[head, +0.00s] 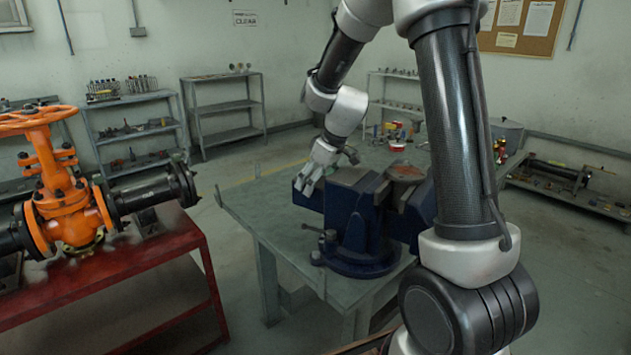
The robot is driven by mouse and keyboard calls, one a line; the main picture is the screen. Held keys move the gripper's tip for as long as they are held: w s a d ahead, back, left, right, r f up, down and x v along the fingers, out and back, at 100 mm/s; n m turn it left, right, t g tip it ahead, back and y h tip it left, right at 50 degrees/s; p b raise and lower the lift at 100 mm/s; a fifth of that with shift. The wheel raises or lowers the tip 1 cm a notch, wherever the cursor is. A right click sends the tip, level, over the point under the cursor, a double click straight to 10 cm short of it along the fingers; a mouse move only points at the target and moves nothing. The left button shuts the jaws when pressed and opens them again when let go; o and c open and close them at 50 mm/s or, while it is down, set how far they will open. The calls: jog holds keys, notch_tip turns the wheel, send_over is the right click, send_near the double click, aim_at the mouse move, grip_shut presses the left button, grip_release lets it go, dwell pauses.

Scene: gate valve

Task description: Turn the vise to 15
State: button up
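The blue bench vise (358,222) stands on its round swivel base (358,262) near the front corner of the grey workbench (262,212). A small clamp lever (323,237) shows at the left of its base. My gripper (306,188) is at the left end of the vise body, with its fingers pointing down and to the left. It overlaps the vise in this view; I cannot tell whether it touches it. The fingers are too small to show whether they are open or shut. No angle scale is readable. My arm hides the vise's right end.
An orange gate valve (65,200) on black pipe stands on a red table (120,275) at the left. Cups and small items (395,135) stand at the back of the workbench. Shelves line the walls. The floor between the tables is clear.

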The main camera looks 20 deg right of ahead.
jog(key=v, duration=1.2)
jog(key=s+d+r+m+h, duration=0.1)
jog(key=s+d+m, duration=0.1)
jog(key=s, duration=1.2)
jog(key=s+d+r+m+h, duration=0.1)
jog(key=s+m, duration=0.4)
jog(key=s, duration=0.9)
jog(key=shift+d+r+t+h, duration=0.3)
jog(key=shift+d+r, duration=0.1)
jog(key=shift+r, duration=0.1)
jog(key=shift+c, duration=0.2)
